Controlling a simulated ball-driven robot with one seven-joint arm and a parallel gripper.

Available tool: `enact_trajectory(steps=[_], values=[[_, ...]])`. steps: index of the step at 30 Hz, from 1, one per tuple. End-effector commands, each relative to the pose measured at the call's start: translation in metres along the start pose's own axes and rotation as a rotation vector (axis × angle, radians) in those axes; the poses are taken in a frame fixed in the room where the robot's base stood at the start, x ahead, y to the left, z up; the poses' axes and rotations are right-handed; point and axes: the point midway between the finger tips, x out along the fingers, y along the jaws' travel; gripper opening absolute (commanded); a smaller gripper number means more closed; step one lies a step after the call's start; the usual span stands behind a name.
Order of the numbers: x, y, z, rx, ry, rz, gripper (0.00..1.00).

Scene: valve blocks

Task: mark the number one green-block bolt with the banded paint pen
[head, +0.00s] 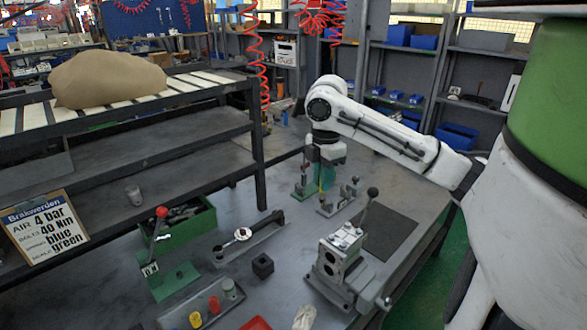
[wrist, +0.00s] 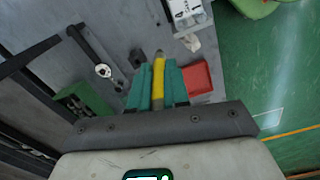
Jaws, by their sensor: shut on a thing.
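My gripper (head: 325,178) is over the far part of the workbench in the head view. In the wrist view its teal fingers (wrist: 157,88) are shut on a yellow pen (wrist: 158,80), whose greyish tip points away from the gripper. I cannot make out a band on it. A green valve block (head: 168,280) with a red-knobbed lever stands at the front left of the bench, well apart from my gripper. Another small green fixture (head: 303,186) stands beside my gripper at the back.
A grey valve block (head: 338,262) with a black-knobbed lever stands front right. A sign (head: 45,228) leans by the left rack. A dark mat (head: 385,232) is clear.

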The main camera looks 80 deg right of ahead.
Motion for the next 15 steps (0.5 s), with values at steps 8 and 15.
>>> enact_trajectory(steps=[8, 15], values=[[0.013, -0.067, 0.014, 0.025, -0.001, 0.001, 0.0], [0.018, -0.083, 0.016, 0.034, 0.001, 0.002, 0.0]])
